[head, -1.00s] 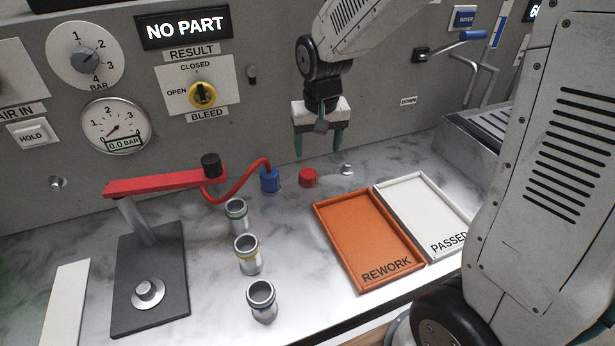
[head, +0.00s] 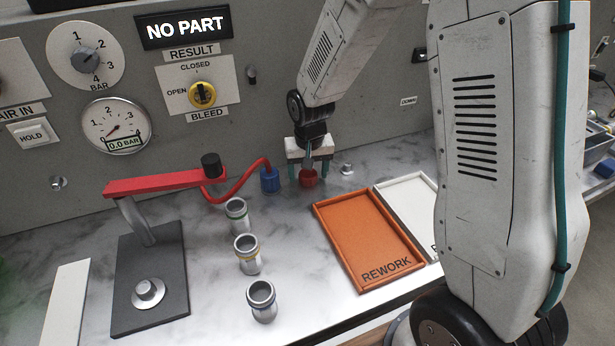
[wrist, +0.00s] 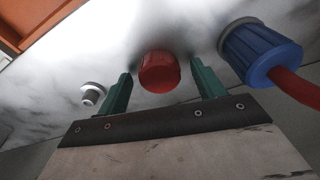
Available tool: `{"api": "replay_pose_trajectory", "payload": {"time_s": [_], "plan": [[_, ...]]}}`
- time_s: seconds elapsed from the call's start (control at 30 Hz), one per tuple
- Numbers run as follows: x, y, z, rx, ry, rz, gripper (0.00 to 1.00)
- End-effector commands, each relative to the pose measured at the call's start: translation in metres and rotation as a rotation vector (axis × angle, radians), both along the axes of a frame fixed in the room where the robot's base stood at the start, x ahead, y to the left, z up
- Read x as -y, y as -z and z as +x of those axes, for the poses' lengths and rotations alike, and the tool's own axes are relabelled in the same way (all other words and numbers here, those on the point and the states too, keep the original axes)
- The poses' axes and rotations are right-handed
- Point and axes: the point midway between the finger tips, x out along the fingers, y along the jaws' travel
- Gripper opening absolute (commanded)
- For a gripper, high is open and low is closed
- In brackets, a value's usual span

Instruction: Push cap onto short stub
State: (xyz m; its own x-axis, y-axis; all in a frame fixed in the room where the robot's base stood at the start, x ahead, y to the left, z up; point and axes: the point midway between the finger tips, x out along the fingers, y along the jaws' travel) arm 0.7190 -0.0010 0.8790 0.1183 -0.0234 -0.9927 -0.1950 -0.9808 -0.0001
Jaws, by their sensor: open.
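The red cap (head: 308,178) stands on the marble bench top, near the back panel. In the wrist view the cap (wrist: 160,72) is between the two green fingers of my gripper (wrist: 161,82), with a gap on each side. My gripper (head: 308,172) is open and low over the cap in the head view. The short stub, a small metal post (head: 347,169), is just right of the cap. In the wrist view the stub (wrist: 91,95) is bare and stands to the left of my left finger.
A blue fitting (head: 270,180) with a red hose (head: 240,188) stands close left of the cap. The orange REWORK tray (head: 365,240) and white PASSED tray (head: 408,190) lie in front. Several metal castings, including a green-banded one (head: 236,216), and a red-levered clamp (head: 165,184) are left.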

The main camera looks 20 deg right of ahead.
Motion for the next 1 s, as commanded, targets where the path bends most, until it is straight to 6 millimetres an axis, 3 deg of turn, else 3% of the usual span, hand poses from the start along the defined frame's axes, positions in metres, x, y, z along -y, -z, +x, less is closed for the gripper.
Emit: {"api": "replay_pose_trajectory", "payload": {"time_s": [0.13, 0.3, 0.67, 1.0], "plan": [[0.000, 0.000, 0.000, 0.000, 0.000, 0.000, 0.68], [0.000, 0.000, 0.000, 0.000, 0.000, 0.000, 0.21], [0.000, -0.002, 0.000, 0.001, 0.000, 0.000, 0.17], [0.001, -0.022, 0.000, 0.002, 0.001, 0.000, 0.17]]}}
